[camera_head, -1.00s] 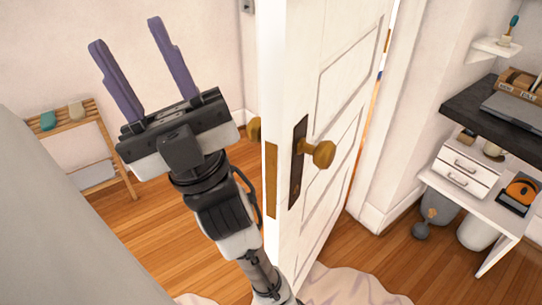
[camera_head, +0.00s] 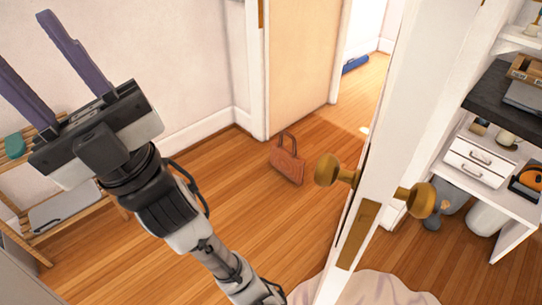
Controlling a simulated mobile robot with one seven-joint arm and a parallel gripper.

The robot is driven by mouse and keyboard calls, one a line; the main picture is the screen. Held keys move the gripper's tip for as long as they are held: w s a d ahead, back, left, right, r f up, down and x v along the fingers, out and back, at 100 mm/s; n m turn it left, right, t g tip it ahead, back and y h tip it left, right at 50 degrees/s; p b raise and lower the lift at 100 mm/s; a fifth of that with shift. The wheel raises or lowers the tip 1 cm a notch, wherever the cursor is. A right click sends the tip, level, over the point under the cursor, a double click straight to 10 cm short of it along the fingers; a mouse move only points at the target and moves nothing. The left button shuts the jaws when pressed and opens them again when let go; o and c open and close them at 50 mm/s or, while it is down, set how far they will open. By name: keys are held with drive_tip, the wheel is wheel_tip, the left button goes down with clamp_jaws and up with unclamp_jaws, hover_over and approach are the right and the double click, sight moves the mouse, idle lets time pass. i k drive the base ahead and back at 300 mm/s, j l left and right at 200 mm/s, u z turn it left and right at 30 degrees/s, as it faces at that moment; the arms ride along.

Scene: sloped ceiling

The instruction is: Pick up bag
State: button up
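A brown handbag (camera_head: 287,165) with a raised handle stands on the wooden floor near the back wall, just left of the open doorway. My gripper (camera_head: 22,62) is raised at the upper left of the view, its two purple fingers spread apart with nothing between them. It is well away from the bag, to its left in the picture and high above the floor.
A white door (camera_head: 400,130) with brass knobs (camera_head: 328,170) stands edge-on right of the bag. A wooden rack (camera_head: 25,215) is at the left behind my arm. A desk with drawers (camera_head: 477,160) is at the right. The floor between rack and bag is clear.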

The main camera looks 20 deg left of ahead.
sight(290, 164)
drive_tip(key=i+j+u, duration=0.1)
drive_tip(key=j, duration=0.3)
drive_tip(key=i+j+u, duration=0.1)
drive_tip(key=j, duration=0.3)
drive_tip(key=i+j+u, duration=0.1)
drive_tip(key=j, duration=0.3)
drive_tip(key=i+j, duration=0.3)
drive_tip(key=j, duration=0.25)
drive_tip(key=i+j+z, duration=0.25)
drive_tip(key=i+j, duration=0.5)
drive_tip(key=i+l+z, duration=0.1)
drive_tip(key=i, duration=0.55)
drive_tip(key=i+l, duration=0.1)
drive_tip(key=i, duration=0.6)
drive_tip(key=k+z, duration=0.05)
